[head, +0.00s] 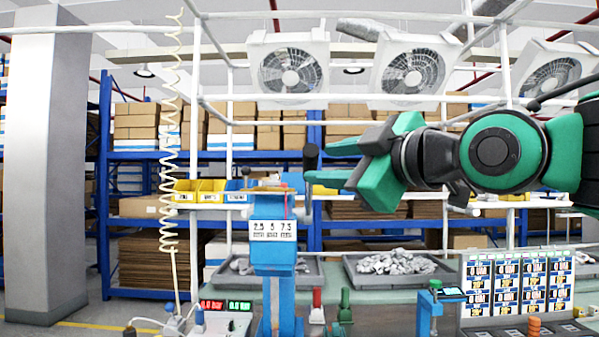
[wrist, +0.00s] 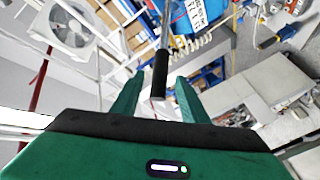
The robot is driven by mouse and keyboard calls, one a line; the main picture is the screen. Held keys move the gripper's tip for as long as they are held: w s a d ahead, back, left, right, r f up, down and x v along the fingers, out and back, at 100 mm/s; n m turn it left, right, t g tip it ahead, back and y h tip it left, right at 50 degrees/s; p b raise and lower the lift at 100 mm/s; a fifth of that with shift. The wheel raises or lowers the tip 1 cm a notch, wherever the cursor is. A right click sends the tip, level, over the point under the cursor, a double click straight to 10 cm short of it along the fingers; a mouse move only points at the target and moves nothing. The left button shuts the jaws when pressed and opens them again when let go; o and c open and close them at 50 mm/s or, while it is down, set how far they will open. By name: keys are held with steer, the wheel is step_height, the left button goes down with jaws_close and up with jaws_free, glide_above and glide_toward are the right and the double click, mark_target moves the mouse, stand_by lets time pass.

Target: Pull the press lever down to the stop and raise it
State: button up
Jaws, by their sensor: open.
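The blue press (head: 274,250) stands on the bench left of centre in the head view, with a white scale plate on its front. Its lever ends in a black grip (head: 311,158), which points up. My gripper (head: 333,163) is open just right of the grip, its green fingers pointing left toward it. In the wrist view the black grip (wrist: 160,75) shows between the two open fingers of my gripper (wrist: 157,86). I see space on both sides of the grip, so the fingers do not appear closed on it. How deep it sits between them is hard to tell.
Grey trays (head: 400,266) of metal parts lie on the bench behind. Red and green handles (head: 345,297) stand right of the press. A panel of breaker displays (head: 507,286) is at right. A white frame (head: 229,150) rises behind the bench, and a coiled cable (head: 168,190) hangs at left.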

mark_target(309, 190)
steer(key=x, duration=0.9)
steer(key=shift+w, duration=0.4)
steer(key=shift+f, duration=0.1)
jaws_close()
